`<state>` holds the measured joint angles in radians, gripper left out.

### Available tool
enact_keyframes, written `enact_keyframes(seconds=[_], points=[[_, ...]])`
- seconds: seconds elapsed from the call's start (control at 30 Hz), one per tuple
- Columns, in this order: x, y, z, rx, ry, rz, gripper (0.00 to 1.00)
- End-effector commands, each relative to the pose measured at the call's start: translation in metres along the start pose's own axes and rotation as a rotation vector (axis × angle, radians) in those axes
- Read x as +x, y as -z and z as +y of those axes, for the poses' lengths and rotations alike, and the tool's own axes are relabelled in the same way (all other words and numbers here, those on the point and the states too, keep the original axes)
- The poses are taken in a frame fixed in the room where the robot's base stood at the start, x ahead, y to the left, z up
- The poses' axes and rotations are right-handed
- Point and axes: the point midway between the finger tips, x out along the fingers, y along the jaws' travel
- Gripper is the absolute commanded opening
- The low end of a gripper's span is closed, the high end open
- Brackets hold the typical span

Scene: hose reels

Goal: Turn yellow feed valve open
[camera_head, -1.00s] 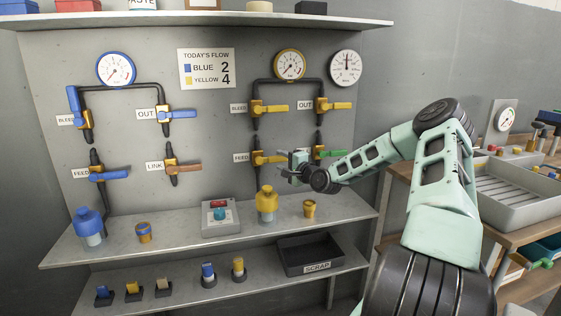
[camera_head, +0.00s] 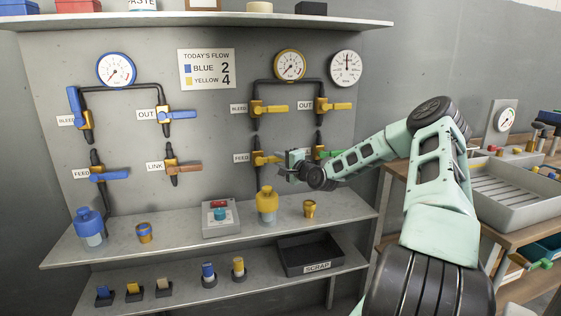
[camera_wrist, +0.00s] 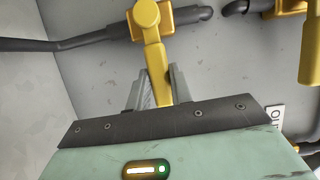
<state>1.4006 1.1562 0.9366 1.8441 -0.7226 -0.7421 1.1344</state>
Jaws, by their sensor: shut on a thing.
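The yellow feed valve (camera_head: 258,159) sits on the panel beside the label reading FEED, in the lower left of the yellow pipe group. Its yellow handle (camera_wrist: 155,62) shows in the wrist view, running down from the valve body (camera_wrist: 150,15) into my gripper. My gripper (camera_head: 283,163) is at the handle's right end, and its fingers (camera_wrist: 156,88) are shut on the handle from both sides. In the head view the gripper covers the handle's tip. The handle points to the right, roughly level.
The yellow bleed valve (camera_head: 258,108) and OUT valve (camera_head: 322,105) are above. A green-handled valve (camera_head: 322,152) is just right, partly behind my arm. A yellow bottle (camera_head: 267,204) and yellow cup (camera_head: 309,208) stand on the shelf below.

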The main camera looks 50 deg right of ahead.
Motion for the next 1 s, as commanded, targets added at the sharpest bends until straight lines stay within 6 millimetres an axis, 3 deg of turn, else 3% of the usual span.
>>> enact_keyframes(seconds=[0.47, 1.0], points=[[0.002, -0.005, -0.030, -0.329, -0.135, -0.002, 0.00], [0.011, -0.026, -0.057, -0.804, -0.327, -0.001, 0.00]])
